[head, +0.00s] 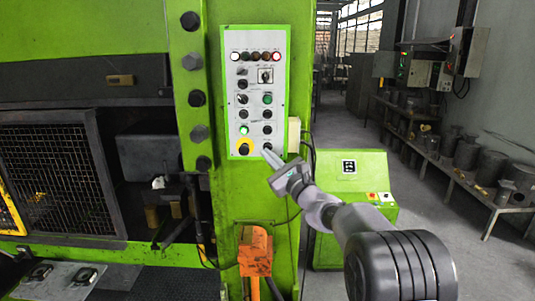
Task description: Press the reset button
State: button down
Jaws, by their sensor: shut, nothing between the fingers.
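The control panel (257,88) is a pale plate in a green frame on the press column. It carries a row of small lamps at the top and several knobs and buttons below. A green button (267,99) sits on the right side and a lit green one (244,130) at lower left. The labels are too small to read, so I cannot tell which is the reset button. My gripper (267,153) is shut and empty, its tips overlapping the panel's lower right corner beside a dark button (267,146). Contact cannot be judged.
A green cabinet (350,172) with small buttons stands behind my arm. An orange pedestal (255,250) is below the panel. A mesh guard (58,165) covers the press at left. A bench (455,175) with metal parts lines the right; the floor before it is clear.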

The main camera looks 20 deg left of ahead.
jog(key=s+b, duration=0.1)
jog(key=s, duration=0.1)
jog(key=s+d+b, duration=0.1)
jog(key=shift+s+b, duration=0.4)
jog(key=s+d+f+n+g+h+b, duration=0.1)
jog(key=s+d+f+n+g+b, duration=0.25)
jog(key=s+f+b, duration=0.4)
jog(key=s+d+f+n+g+h+b, duration=0.2)
jog(key=s+d+f+n+b, duration=0.15)
jog(key=s+f+b, duration=0.45)
jog(key=s+d+f+n+g+h+b, duration=0.1)
jog(key=s+d+f+n+g+b, duration=0.1)
jog(key=s+f+n+b, duration=0.6)
jog(key=s+d+f+h+b, duration=0.3)
jog(key=s+d+f, duration=0.3)
jog(key=f, duration=0.3)
jog(key=s+d+f+n+h+b, duration=0.1)
jog(key=s+d+f+h+b, duration=0.2)
jog(key=s+d+f+b, duration=0.2)
jog(key=s+d+f+h+b, duration=0.3)
jog(key=s+d+f+b, duration=0.2)
jog(key=s+d+f, duration=0.4)
notch_tip(320, 180, down, 4)
jog(key=shift+d+f+n+h, duration=0.15)
jog(key=shift+d+n+h, duration=0.1)
jog(key=shift+n+h, duration=0.05)
